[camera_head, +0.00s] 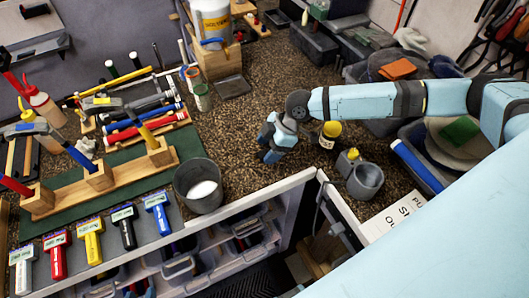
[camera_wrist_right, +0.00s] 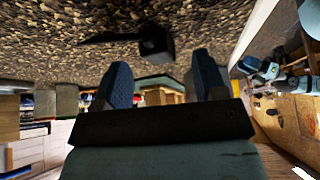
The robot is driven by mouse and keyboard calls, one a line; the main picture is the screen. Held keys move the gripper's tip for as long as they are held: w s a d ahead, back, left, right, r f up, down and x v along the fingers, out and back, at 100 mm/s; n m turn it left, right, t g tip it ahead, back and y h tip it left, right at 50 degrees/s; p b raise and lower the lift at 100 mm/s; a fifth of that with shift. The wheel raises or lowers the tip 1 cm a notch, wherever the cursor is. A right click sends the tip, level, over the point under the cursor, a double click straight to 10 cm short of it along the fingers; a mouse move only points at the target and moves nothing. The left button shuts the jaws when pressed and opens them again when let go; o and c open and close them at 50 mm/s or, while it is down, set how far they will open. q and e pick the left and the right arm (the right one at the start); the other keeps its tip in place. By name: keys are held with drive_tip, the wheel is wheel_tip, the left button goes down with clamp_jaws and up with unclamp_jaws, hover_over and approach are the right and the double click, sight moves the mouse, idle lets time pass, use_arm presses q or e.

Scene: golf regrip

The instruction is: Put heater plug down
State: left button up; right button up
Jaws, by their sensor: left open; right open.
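My right gripper (camera_head: 271,152) hangs over the speckled brown bench top, right of the dark grey bucket (camera_head: 201,198). In the right wrist view, its two blue fingers (camera_wrist_right: 167,85) stand wide apart with nothing between them. A small black block (camera_wrist_right: 154,40) lies against the speckled surface beyond the fingertips, with a dark strip running left from it. It may be the heater plug, but it is too dark to be sure. It appears apart from the fingers. In the head view I cannot make out the plug. I cannot make out my left gripper either.
A yellow-labelled jar (camera_head: 329,135) and a grey cup (camera_head: 364,180) stand right of the gripper. A wooden club rack (camera_head: 98,184) sits on a green mat at left. A row of coloured grips (camera_head: 90,241) lies at the front left. Bare bench lies behind the gripper.

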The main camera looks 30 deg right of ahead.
drive_tip(key=shift+x, duration=0.95)
drive_tip(key=shift+c, duration=0.2)
drive_tip(key=c, duration=1.1)
drive_tip(key=shift+c, duration=0.2)
